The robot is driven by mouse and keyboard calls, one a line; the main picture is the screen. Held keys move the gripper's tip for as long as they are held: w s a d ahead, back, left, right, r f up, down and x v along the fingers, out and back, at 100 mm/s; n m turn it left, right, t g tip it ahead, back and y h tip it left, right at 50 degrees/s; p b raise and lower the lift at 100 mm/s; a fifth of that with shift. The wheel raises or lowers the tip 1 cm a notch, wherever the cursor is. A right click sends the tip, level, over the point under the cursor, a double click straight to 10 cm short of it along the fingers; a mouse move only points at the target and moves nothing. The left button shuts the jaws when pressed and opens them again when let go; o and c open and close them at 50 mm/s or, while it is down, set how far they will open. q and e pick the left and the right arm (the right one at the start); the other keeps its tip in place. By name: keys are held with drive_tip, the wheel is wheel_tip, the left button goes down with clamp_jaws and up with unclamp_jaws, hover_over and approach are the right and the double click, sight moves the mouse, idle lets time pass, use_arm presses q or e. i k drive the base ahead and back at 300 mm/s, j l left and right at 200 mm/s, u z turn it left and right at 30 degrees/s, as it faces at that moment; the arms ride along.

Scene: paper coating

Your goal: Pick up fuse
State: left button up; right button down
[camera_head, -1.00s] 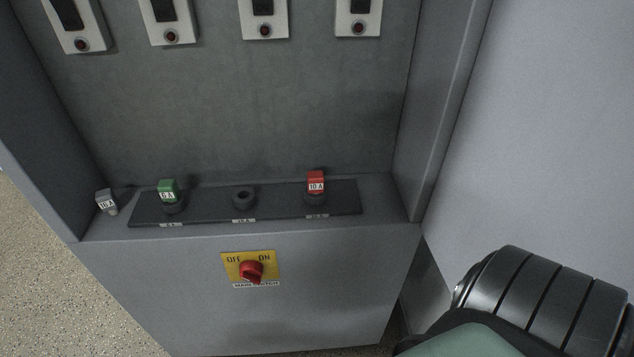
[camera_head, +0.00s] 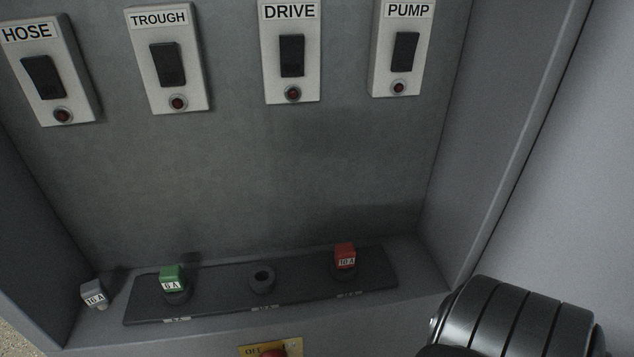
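A grey fuse marked 16 A (camera_head: 94,294) lies at the left end of the cabinet ledge, beside the dark fuse strip (camera_head: 215,312). A green fuse marked 6 A (camera_head: 172,278) stands in the strip's left socket. The middle socket (camera_head: 262,279) is empty. A red fuse marked 10 A (camera_head: 345,256) stands in the right socket. Neither gripper is in view. A dark rounded part of my own body shows at the lower right.
Four-switch row is on the back panel: HOSE (camera_head: 44,75), TROUGH (camera_head: 169,62), DRIVE (camera_head: 291,54) and PUMP (camera_head: 405,50). A yellow main switch plate (camera_head: 289,347) is partly cut off below. Cabinet side walls bound the ledge left and right.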

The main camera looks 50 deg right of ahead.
sight(345, 254)
drive_tip(key=i+z, duration=0.1)
drive_tip(key=z, duration=1.6)
